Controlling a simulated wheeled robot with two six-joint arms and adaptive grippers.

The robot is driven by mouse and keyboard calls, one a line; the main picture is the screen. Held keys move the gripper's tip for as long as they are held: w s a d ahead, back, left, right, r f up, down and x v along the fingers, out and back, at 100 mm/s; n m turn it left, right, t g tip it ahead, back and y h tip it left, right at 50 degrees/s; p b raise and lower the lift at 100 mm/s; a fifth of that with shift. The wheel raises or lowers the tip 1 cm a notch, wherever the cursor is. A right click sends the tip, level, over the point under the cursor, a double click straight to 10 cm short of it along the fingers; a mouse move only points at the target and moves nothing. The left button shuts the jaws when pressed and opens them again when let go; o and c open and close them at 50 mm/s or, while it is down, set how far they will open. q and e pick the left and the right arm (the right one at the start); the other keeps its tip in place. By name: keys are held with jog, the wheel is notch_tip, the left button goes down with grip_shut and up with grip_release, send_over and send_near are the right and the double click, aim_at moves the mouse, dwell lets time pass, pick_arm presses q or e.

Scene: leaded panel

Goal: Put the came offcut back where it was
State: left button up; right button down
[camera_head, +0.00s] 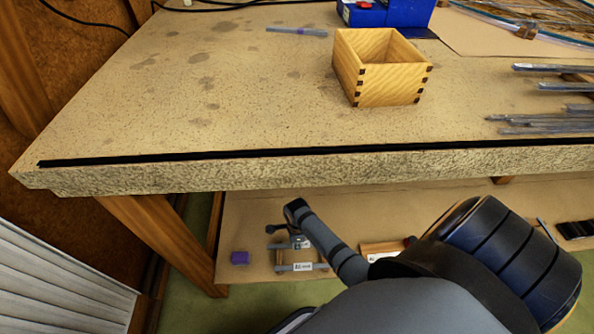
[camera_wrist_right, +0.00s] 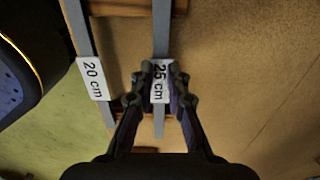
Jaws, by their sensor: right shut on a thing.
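In the right wrist view, the came offcut is a grey metal strip with a white "25 cm" label (camera_wrist_right: 160,80). My right gripper (camera_wrist_right: 160,78) is shut on it at the label, one finger on each side. In the head view, my right gripper (camera_head: 297,240) reaches down to the lower shelf and partly hides this strip. A second grey strip labelled "20 cm" (camera_wrist_right: 92,75) lies parallel beside it, and also shows in the head view (camera_head: 302,267). Wooden bars (camera_wrist_right: 130,7) cross under the strips. I cannot tell whether the held strip touches them. My left gripper is out of view.
The lower shelf (camera_head: 245,215) also holds a purple block (camera_head: 240,258) and a wooden piece (camera_head: 385,247). Above it, the worktop edge (camera_head: 300,168) overhangs. On top stand an open wooden box (camera_head: 380,85) and several grey strips (camera_head: 545,122) at right.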

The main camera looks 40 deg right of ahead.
jog(key=shift+f, duration=0.1)
jog(key=c, duration=1.3)
grip_release()
jog(key=shift+c, duration=0.2)
notch_tip(320, 180, up, 3)
jog(key=shift+r+p, duration=0.15)
jog(key=shift+p, duration=0.8)
notch_tip(320, 180, up, 2)
jog(key=shift+r+p, duration=0.15)
jog(key=shift+p, duration=0.45)
notch_tip(320, 180, up, 6)
jog(key=p, duration=0.3)
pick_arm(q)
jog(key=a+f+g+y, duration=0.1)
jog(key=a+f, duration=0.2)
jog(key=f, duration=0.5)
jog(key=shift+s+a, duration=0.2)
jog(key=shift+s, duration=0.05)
pick_arm(e)
jog(key=s+f+n, duration=0.3)
jog(key=s+n, duration=0.3)
jog(key=n, duration=0.6)
jog(key=s+f+n+t, duration=0.1)
jog(key=s+f+n, duration=0.2)
jog(key=n, duration=0.9)
jog(key=s, duration=0.3)
jog(key=shift+s+n+t, duration=0.25)
jog(key=shift+n+t, duration=0.05)
